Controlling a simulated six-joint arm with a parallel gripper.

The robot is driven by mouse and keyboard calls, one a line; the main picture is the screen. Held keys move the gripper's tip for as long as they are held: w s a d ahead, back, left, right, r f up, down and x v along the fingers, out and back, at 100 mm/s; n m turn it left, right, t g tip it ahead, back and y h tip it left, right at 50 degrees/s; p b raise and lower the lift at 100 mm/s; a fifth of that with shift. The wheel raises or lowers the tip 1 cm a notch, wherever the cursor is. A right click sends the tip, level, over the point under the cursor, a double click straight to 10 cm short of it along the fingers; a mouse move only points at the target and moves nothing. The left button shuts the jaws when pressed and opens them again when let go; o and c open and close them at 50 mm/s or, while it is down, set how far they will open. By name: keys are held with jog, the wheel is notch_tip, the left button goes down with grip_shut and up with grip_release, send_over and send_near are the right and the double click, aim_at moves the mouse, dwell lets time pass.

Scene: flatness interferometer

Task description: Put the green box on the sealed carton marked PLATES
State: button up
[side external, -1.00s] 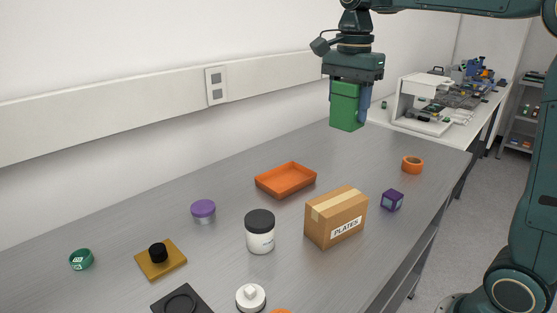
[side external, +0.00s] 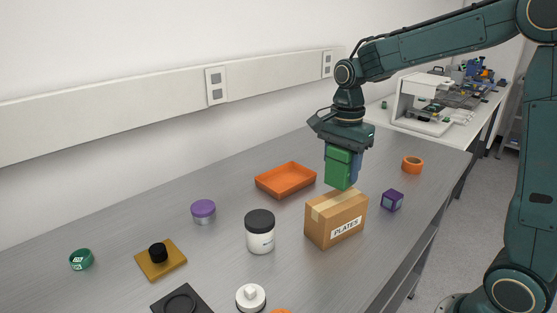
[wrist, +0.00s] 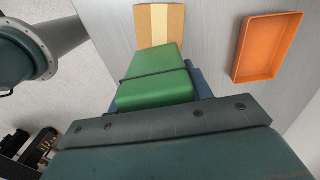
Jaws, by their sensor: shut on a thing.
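The green box (side external: 338,168) is held in my gripper (side external: 342,166), which is shut on it. It hangs above the far end of the sealed carton marked PLATES (side external: 335,222), slightly tilted. In the side view its lower edge shows close to the carton's top; whether they touch is hard to tell, but a gap seems to remain. In the wrist view the green box (wrist: 157,80) fills the jaws, and the taped carton top (wrist: 159,24) shows just beyond it, partly hidden by the box.
An orange tray (side external: 286,180) lies left of the carton, also in the wrist view (wrist: 268,47). A purple cube (side external: 392,200) and an orange tape roll (side external: 412,165) are to the right. A black-lidded white jar (side external: 260,232) and purple-lidded tin (side external: 203,211) stand left.

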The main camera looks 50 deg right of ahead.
aim_at(340, 182)
jog(key=shift+f, duration=2.15)
jog(key=shift+f, duration=0.15)
jog(key=o, duration=1.1)
jog(key=shift+c, duration=0.2)
notch_tip(340, 182, up, 12)
jog(key=shift+r, duration=0.2)
